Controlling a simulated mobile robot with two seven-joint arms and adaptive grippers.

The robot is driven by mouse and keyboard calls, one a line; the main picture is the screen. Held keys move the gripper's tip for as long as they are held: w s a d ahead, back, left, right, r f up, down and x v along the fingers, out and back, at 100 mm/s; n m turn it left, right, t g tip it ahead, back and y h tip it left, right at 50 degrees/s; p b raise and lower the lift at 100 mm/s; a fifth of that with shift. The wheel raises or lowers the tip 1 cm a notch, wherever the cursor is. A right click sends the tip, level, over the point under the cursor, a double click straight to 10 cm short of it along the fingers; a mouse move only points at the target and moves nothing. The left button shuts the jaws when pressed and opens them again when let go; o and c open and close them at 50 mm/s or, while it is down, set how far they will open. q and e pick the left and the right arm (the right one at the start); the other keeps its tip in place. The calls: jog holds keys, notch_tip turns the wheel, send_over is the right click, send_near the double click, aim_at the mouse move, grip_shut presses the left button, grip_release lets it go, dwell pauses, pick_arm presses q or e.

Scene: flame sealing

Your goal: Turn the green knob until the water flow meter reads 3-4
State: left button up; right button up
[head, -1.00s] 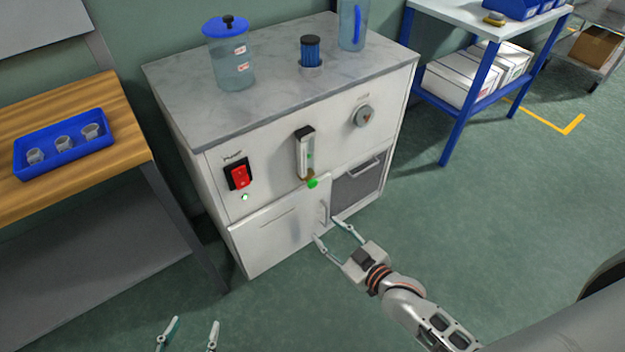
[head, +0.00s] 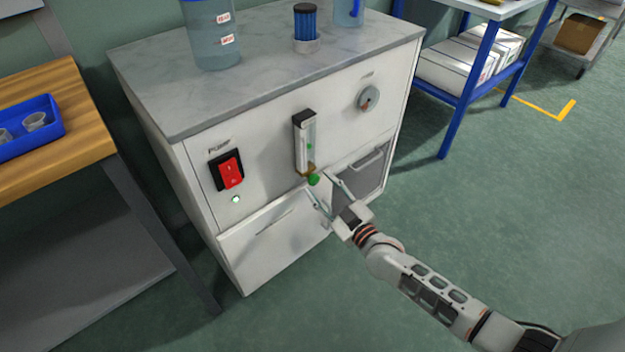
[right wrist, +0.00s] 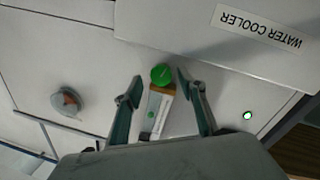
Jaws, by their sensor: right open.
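The green knob (head: 314,180) sits at the bottom of the water flow meter (head: 305,143) on the cabinet's white front. In the right wrist view the knob (right wrist: 161,74) shows between and just beyond the open fingertips, and the meter (right wrist: 157,112) lies between the fingers. A green float shows in the meter's tube, but its reading is too small to tell. My right gripper (head: 324,186) is open and empty, with its fingers pointing at the knob from the front; it also shows in the right wrist view (right wrist: 158,86). My left gripper is out of view.
A red power switch (head: 231,172) with a lit green lamp (head: 236,199) is left of the meter. A round gauge or dial (head: 368,98) is at upper right. A cabinet door handle lies below, near the gripper. Open floor lies to the right.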

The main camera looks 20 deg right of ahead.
aim_at(316, 181)
jog(key=shift+w+a+f, duration=0.15)
jog(key=shift+w+a, duration=0.05)
jog(key=shift+w, duration=0.35)
jog(key=shift+w+a+f, duration=0.15)
jog(key=shift+w, duration=0.35)
jog(key=shift+w+a+r+b, duration=0.1)
jog(key=shift+w+b, duration=0.3)
jog(key=shift+w, duration=0.2)
jog(key=shift+w+r, duration=0.15)
jog(key=c, duration=1.1)
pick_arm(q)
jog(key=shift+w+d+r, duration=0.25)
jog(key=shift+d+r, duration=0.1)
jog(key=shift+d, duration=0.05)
